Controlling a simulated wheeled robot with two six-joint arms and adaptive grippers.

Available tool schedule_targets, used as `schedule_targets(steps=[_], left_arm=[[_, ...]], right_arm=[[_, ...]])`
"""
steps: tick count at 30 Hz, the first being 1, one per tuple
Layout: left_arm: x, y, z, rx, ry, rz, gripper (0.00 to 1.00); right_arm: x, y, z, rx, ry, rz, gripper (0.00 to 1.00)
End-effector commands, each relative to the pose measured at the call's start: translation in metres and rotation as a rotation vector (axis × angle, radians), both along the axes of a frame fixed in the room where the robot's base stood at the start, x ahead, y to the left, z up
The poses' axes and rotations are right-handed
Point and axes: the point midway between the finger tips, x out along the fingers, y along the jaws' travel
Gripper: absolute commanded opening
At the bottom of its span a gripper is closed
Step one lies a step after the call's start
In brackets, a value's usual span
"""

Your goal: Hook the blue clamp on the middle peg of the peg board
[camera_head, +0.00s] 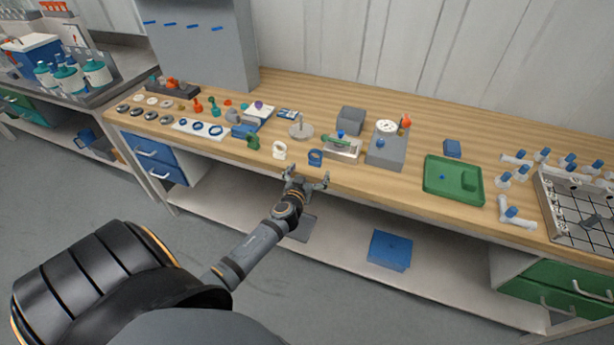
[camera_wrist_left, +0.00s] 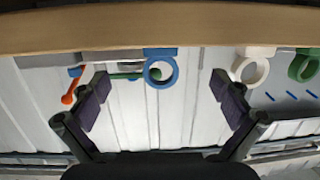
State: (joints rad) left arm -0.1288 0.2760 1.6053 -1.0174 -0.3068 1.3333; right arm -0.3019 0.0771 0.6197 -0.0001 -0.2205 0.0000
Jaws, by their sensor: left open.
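The blue clamp (camera_head: 315,157) stands near the front edge of the wooden bench, its ring showing between my fingers in the left wrist view (camera_wrist_left: 146,73). My left gripper (camera_head: 306,177) is open and empty just in front of the bench edge, close to the clamp and apart from it. The grey peg board (camera_head: 205,60) stands upright at the back left of the bench, with a row of short blue pegs (camera_head: 193,27) across its upper part. Its pegs also show at the right of the left wrist view (camera_wrist_left: 292,95). My right gripper is out of view.
A white clamp (camera_head: 279,150) and a green clamp (camera_head: 253,141) stand left of the blue one. Behind it are a metal fixture with a green bar (camera_head: 342,146) and a grey block (camera_head: 386,155). A green tray (camera_head: 453,199) lies to the right.

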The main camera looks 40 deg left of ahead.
Motion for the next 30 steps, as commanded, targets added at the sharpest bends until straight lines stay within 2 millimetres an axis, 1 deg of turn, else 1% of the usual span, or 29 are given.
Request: schedule_targets(steps=[1,3,6,12,17,24,26,30], left_arm=[[0.008,0.002,0.0,-0.001,-0.001,0.0,1.0],[0.017,0.005,-0.002,-0.001,0.0,0.0,1.0],[0.029,0.009,-0.008,0.0,-0.001,0.001,1.0],[0.046,0.014,-0.01,0.001,-0.001,0.0,1.0],[0.051,0.015,-0.01,0.0,-0.001,0.0,1.0],[0.051,0.015,-0.009,0.001,0.0,0.0,1.0],[0.051,0.015,-0.009,0.0,0.0,0.0,0.93],[0.051,0.015,-0.009,0.0,0.0,0.0,0.74]], right_arm=[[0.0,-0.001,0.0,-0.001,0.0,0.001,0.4],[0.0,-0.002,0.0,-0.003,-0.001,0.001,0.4],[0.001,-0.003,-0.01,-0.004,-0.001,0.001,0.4],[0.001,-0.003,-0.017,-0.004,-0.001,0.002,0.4],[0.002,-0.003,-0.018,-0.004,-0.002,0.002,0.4],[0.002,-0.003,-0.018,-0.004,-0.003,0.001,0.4],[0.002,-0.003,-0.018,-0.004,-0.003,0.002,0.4],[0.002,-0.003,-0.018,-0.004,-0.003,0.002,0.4]])
